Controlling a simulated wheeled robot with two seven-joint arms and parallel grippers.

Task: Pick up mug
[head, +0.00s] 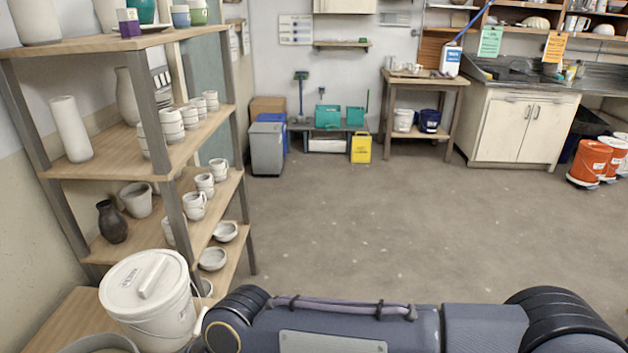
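Several white mugs stand on the shelf rack at left. A row on a middle shelf includes a near mug (194,206) with a handle, one behind it (205,184) and a farther one (218,169). A nearer one is partly hidden by the rack post. Stacked white cups (172,125) stand on the shelf above. Small pale cups (414,69) also sit on the wooden table at the back. Which mug the task means cannot be told. Neither gripper is in view; only dark parts of my own body show along the bottom edge.
The wooden rack (205,155) also holds vases and bowls. A lidded white bucket (150,298) stands at lower left. The wooden table (434,82), sink cabinet (518,127) and orange buckets (588,162) line the back and right. The middle floor (400,215) is clear.

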